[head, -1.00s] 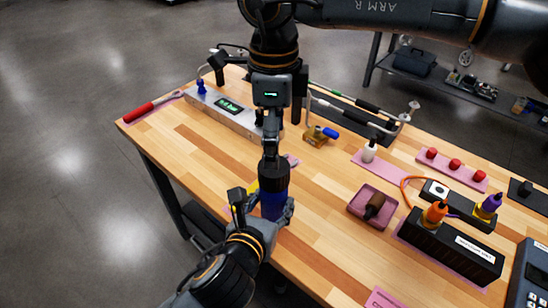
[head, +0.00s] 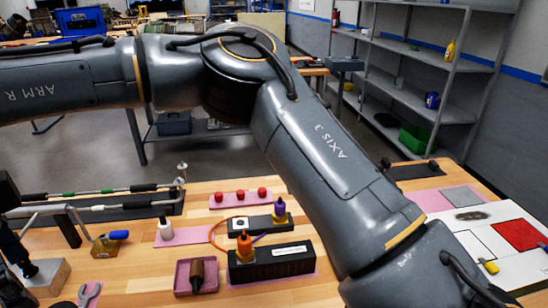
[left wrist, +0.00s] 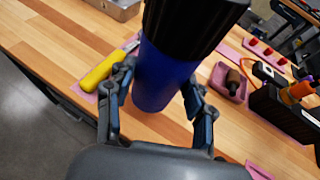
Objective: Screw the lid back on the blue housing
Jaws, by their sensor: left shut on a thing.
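The blue housing (left wrist: 163,78) stands upright between the fingers of my left gripper (left wrist: 158,100) in the left wrist view. The gripper is shut on it, with one finger on each side. The black ribbed lid (left wrist: 193,24) is on top of the housing, in line with it. Its top is cut off by the frame edge, and I cannot tell how tightly it sits. My right arm crosses the head view, but its gripper is outside both views.
On the wooden bench (head: 140,285) are a pink tray with a brown-handled tool (head: 196,275), a black block with an orange connector (head: 270,262), red caps (head: 241,196), a white bottle (head: 165,229) and a blue-handled valve (head: 107,243). A yellow cylinder (left wrist: 100,72) lies left of the housing.

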